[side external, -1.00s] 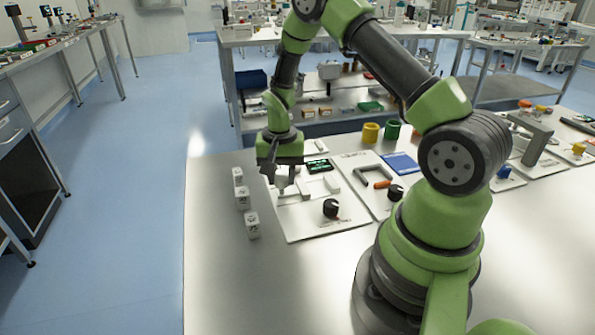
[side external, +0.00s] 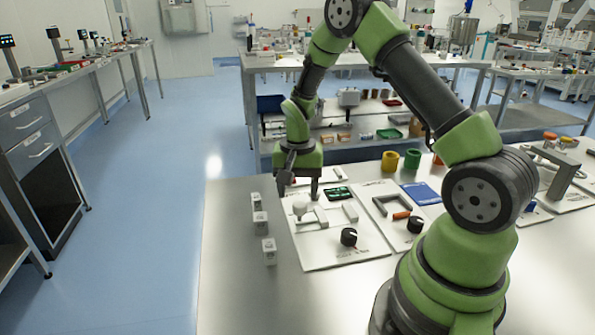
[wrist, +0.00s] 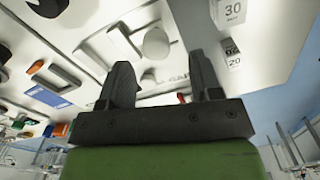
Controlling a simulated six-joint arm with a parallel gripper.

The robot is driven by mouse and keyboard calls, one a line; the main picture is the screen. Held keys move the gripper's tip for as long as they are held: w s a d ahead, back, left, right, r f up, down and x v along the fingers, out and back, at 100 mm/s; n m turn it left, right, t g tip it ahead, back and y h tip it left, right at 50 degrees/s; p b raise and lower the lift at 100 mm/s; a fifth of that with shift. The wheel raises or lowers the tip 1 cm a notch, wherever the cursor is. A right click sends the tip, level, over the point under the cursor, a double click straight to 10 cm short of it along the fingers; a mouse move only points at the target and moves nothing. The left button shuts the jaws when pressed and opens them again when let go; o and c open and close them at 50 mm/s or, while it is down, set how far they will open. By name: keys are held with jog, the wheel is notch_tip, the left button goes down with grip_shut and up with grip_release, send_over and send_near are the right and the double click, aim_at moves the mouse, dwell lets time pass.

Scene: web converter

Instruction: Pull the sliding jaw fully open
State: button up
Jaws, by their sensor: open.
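A white panel (side external: 335,252) lies on the bench with a light-coloured slide fixture on it. The fixture has a pale rounded knob (side external: 299,208) at its left, apparently on the sliding jaw (side external: 318,218), and a pale block (side external: 350,212) to the right. My gripper (side external: 299,192) is open and empty, just above and behind the knob. In the wrist view my gripper (wrist: 163,78) has its fingers spread, with the knob (wrist: 155,43) beyond and between them and the pale block (wrist: 124,46) to the left. I cannot tell exactly how wide the gap is.
A black dial (side external: 348,237) sits on the panel's front part, and a small dark display (side external: 338,194) at its back. Several white numbered cubes (side external: 260,223) stand left of the panel. A second panel with a dark handle (side external: 391,204) lies to the right.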

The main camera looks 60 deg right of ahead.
notch_tip(320, 180, up, 6)
jog(key=shift+r, duration=0.15)
dwell(0.3)
notch_tip(320, 180, up, 8)
jog(key=n+t, duration=0.2)
send_over(297, 204)
jog(key=s+a, duration=0.2)
jog(key=a, duration=0.3)
jog(key=s+a+r+n+t+y, duration=0.1)
jog(key=s+a+r+n+t, duration=0.1)
jog(key=s, duration=0.5)
jog(key=s+a+r+n+t+y, duration=0.1)
jog(key=s+a+r+n+t, duration=0.2)
jog(key=s+a+r, duration=0.4)
jog(key=shift+s+a+n, duration=0.15)
jog(key=shift+s+n, duration=0.1)
jog(key=shift+n, duration=0.25)
